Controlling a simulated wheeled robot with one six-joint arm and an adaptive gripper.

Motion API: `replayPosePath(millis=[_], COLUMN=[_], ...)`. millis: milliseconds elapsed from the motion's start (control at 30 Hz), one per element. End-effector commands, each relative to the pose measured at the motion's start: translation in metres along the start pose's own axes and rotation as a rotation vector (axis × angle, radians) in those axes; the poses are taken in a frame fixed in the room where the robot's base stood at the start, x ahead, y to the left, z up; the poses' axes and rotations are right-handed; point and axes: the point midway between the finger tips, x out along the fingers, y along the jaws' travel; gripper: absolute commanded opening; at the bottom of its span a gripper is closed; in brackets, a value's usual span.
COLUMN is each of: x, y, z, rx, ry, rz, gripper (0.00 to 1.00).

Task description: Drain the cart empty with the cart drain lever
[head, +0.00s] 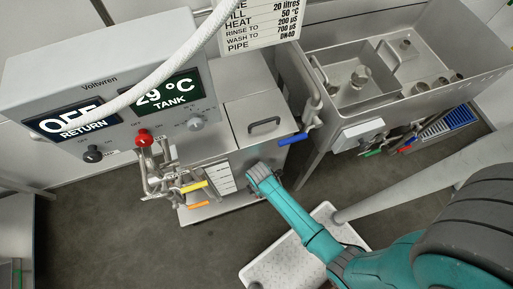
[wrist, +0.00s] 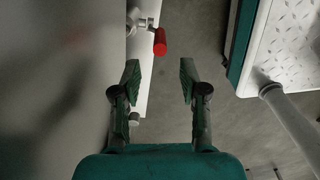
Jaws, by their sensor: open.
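The steel cart (head: 262,128) with a lidded top stands below the control panel in the head view. In the wrist view, a red-handled lever (wrist: 160,41) sits on a small metal valve (wrist: 142,22), just beyond and between my fingertips. I take it for the cart drain lever; the head view does not show it. My gripper (wrist: 160,80) is open and empty, with the red handle apart from both fingers. A grey wall, seemingly the cart's side (wrist: 60,80), fills the left of the wrist view. In the head view my wrist is close to the cart's front, fingertips not clear.
A blue-handled lever (head: 292,139), a yellow one (head: 194,187) and an orange one (head: 198,205) stick out near the cart. The control panel (head: 110,75) reads OFF and 29 °C. A steel sink (head: 420,60) stands right. A white step (head: 270,262) is on the floor.

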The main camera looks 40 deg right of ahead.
Motion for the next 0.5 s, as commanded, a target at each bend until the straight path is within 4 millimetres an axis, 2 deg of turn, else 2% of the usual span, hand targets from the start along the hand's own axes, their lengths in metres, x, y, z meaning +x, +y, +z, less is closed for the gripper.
replayPosePath(millis=[300,500], x=[0.052,0.073], y=[0.0,0.0], z=[0.0,0.0], rx=[0.002,0.002], ry=[0.0,0.0], rz=[-0.001,0.0], gripper=[0.43,0.43])
